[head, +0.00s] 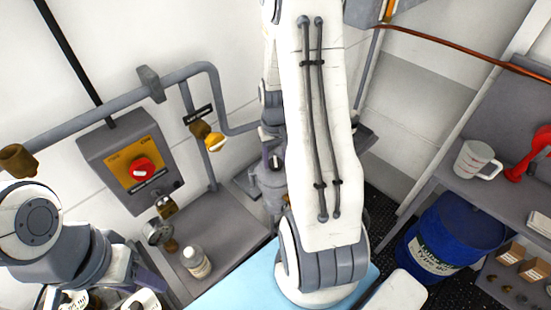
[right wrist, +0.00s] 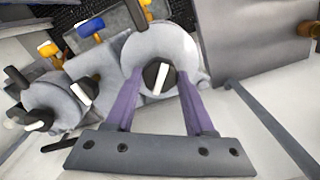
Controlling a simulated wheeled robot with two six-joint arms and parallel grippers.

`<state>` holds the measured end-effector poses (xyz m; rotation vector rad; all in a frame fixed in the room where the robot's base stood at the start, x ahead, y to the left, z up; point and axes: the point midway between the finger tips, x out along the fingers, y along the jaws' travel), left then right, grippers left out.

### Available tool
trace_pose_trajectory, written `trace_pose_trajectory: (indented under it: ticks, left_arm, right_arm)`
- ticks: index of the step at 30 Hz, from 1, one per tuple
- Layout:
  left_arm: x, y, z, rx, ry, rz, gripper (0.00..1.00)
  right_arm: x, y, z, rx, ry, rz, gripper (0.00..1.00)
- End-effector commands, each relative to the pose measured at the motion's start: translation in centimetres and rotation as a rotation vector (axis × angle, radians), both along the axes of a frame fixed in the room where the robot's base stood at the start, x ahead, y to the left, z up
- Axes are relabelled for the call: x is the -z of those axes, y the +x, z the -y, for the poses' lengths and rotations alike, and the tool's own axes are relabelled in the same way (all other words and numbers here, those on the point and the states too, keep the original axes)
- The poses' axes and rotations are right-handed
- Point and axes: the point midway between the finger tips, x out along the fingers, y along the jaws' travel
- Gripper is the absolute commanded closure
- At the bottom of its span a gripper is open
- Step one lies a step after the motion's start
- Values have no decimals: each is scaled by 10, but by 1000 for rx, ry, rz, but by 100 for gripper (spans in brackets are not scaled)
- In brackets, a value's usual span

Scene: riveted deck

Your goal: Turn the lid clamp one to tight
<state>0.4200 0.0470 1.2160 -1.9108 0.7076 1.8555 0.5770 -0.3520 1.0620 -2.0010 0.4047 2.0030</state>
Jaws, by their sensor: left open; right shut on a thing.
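In the right wrist view a black knob with a white stripe (right wrist: 158,77), apparently a lid clamp, sits on a round grey lid (right wrist: 178,46). No number on it is readable. My right gripper (right wrist: 160,84) has its two purple fingers either side of the knob and is shut on it. My left gripper (head: 150,281) is open at the lower left, partly in view, away from the vessel.
Another round grey fitting (right wrist: 52,105) with several black knobs stands left in the wrist view, near yellow-and-blue handles (right wrist: 90,28). The head view has a red-knob control box (head: 140,168), pipe (head: 110,107), white bottle (head: 196,262), blue drum (head: 452,235) and mug (head: 474,160).

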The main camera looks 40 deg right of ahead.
Motion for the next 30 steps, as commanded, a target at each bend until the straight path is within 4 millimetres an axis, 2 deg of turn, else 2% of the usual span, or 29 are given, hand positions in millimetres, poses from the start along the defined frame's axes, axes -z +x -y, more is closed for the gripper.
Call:
trace_pose_trajectory:
  ticks: [18,30]
  left_arm:
    - [2,0,0,0,0,0,50]
    - [3,0,0,-1,0,0,50]
  right_arm:
    - [-1,1,1,576,-2,2,100]
    - [-1,1,1,834,-1,4,100]
